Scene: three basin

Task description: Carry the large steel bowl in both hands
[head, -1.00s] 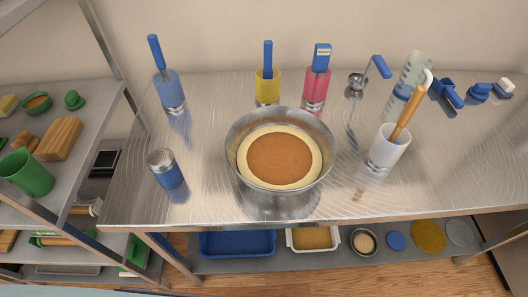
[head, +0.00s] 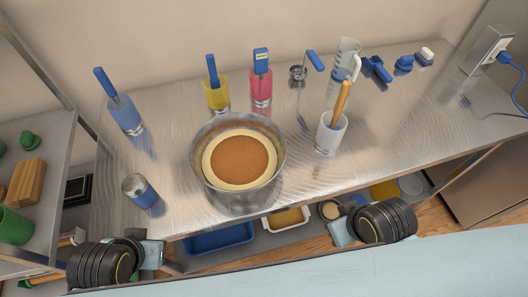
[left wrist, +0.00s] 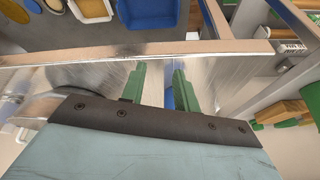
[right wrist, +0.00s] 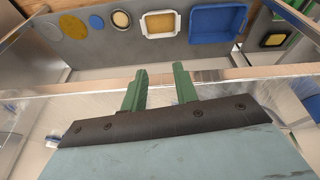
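The large steel bowl (head: 272,134) stands on the steel table near its front edge in the head view, with a cream and brown round filling inside. My left arm's wrist end (head: 140,256) is at the lower left of the head view, in front of the table edge; its fingers show green and apart in the left wrist view (left wrist: 160,88), with nothing between them. My right arm's wrist end (head: 345,232) is at the lower right; its green fingers are also apart and empty in the right wrist view (right wrist: 160,88). Both grippers are clear of the bowl.
A blue-based shaker (head: 141,190) stands left of the bowl, and a white cup with a wooden-handled tool (head: 330,134) stands right of it. Blue, yellow (head: 217,97) and red (head: 261,92) containers stand behind. A shelf with green items is at the left.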

